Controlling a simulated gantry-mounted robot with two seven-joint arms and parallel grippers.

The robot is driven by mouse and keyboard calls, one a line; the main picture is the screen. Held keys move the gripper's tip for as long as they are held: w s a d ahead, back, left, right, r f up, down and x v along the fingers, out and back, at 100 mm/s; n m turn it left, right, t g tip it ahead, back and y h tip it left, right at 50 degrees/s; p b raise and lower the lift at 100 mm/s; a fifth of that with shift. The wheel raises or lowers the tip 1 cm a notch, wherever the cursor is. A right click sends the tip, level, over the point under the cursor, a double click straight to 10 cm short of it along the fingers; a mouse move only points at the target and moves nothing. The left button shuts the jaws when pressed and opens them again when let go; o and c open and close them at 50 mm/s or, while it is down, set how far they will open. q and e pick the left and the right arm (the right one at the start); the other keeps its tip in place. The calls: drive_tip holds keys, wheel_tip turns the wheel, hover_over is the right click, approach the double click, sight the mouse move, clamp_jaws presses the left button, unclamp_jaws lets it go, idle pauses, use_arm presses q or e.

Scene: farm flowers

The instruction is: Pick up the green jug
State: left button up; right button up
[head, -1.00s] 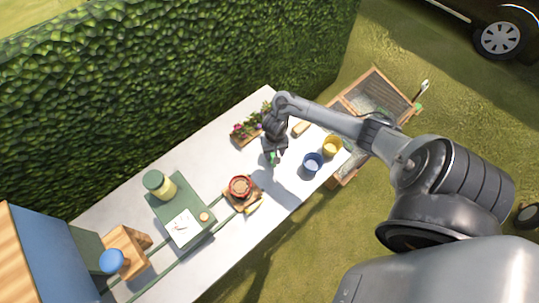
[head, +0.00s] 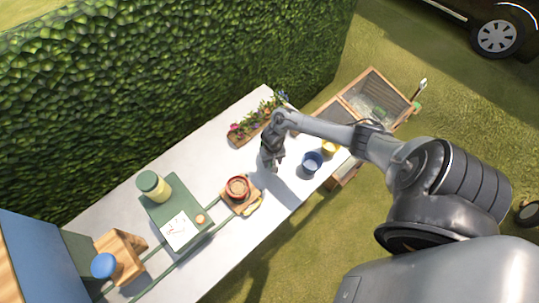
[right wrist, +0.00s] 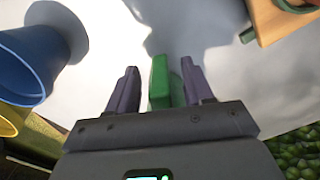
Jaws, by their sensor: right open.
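A green object, likely the green jug (right wrist: 160,84), shows in the right wrist view between the two fingers of my right gripper (right wrist: 160,82). Only part of it is visible, as an upright green slab with another green strip by the right finger. The fingers are apart, one on each side, and I cannot tell if either touches it. In the head view my right gripper (head: 272,163) points down over the white table (head: 220,156), and it hides most of what is beneath it. My left gripper is not in view.
A blue pot (head: 312,162) and a yellow pot (head: 330,149) stand right of the gripper. A flower planter (head: 245,133) is behind it. A red bowl (head: 238,188) on a wooden board and a green-lidded jar (head: 154,186) are to the left.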

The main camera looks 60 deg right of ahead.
clamp_jaws()
drive_tip(key=shift+r, duration=0.3)
idle(0.5)
drive_tip(key=shift+r+p, duration=0.55)
drive_tip(key=shift+r, duration=0.85)
drive_tip(key=s+d+r+p, duration=0.1)
drive_tip(key=s+r+p, duration=0.1)
drive_tip(key=s+r, duration=0.5)
drive_tip(key=shift+s+d+r+p, duration=0.3)
drive_tip(key=shift+s+p, duration=0.1)
drive_tip(key=shift+s, duration=1.8)
drive_tip(key=shift+s, duration=0.1)
